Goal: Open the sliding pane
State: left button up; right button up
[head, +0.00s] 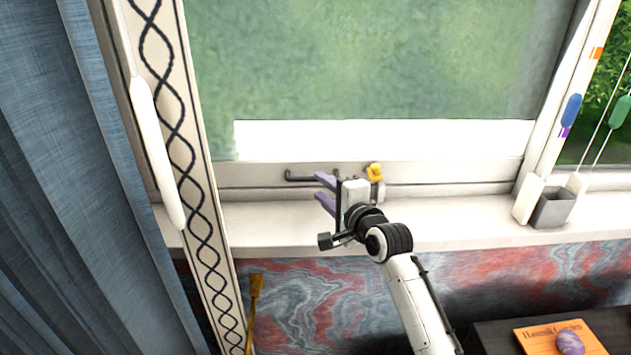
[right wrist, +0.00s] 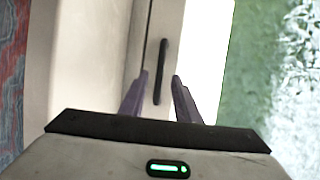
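The sliding pane (head: 370,60) fills the upper middle of the head view, with greenish glass, a white band along its lower part and a pale bottom frame. A thin dark handle (head: 300,178) is on that frame; it also shows as a dark bar in the right wrist view (right wrist: 162,55). My right gripper (head: 321,188) is at the frame, just right of the handle. Its purple fingers are open. In the right wrist view, the handle's near end appears between the fingertips; I cannot tell whether they touch it. My left gripper is not in view.
A white sill (head: 450,222) runs below the pane. A small yellow object (head: 375,172) is close behind my right gripper. A grey cup (head: 553,207) stands at the sill's right. A blue curtain (head: 60,180) hangs left. An orange book (head: 535,340) lies lower right.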

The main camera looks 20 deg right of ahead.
aim_at(314, 181)
jog(key=shift+x, duration=2.2)
grip_shut()
